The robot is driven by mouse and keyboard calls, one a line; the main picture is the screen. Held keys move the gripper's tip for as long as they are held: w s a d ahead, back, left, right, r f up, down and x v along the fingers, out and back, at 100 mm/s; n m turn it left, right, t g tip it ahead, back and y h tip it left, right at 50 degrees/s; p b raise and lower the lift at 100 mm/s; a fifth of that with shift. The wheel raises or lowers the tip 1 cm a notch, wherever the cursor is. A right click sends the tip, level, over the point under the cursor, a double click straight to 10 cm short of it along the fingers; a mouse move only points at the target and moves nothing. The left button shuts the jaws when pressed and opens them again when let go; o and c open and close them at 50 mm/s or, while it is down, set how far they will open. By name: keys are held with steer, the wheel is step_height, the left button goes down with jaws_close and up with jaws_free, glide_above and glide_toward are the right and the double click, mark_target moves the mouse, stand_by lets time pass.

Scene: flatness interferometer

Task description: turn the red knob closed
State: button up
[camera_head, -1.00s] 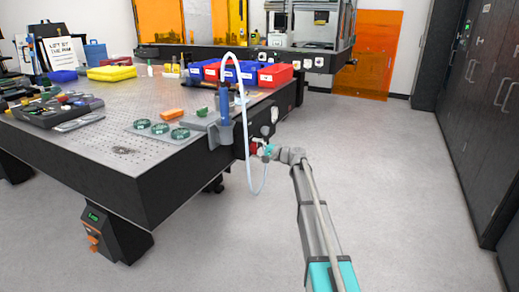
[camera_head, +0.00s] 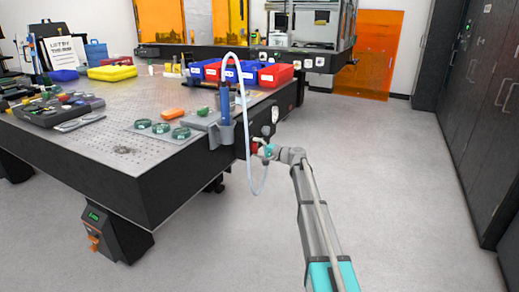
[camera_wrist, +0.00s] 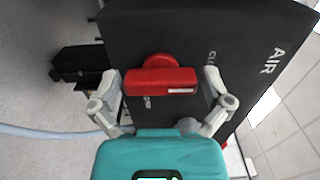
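The red knob (camera_wrist: 160,82) is a bar-shaped handle on a round red boss, on a dark panel in the wrist view. In the head view the red knob (camera_head: 254,147) is partly hidden by my gripper, at the front end of the optical table's side. My gripper (camera_wrist: 161,84) is at the knob, with one finger at each end of the bar. The fingers are spread wide and lie very close to the bar ends; whether they touch is unclear. In the head view my gripper (camera_head: 266,151) reaches the panel from the right.
The dark panel (camera_wrist: 245,30) bears white lettering, "AIR" and a partly hidden word starting "CL". A pale hose (camera_head: 250,170) loops down beside the knob. The perforated table top (camera_head: 90,150) holds bins and parts. The floor (camera_head: 400,190) to the right is clear.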

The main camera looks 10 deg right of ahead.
steer(key=shift+d, duration=0.15)
steer(key=v, duration=1.1)
steer(key=shift+s+d, duration=0.25)
steer(key=shift+s, duration=0.05)
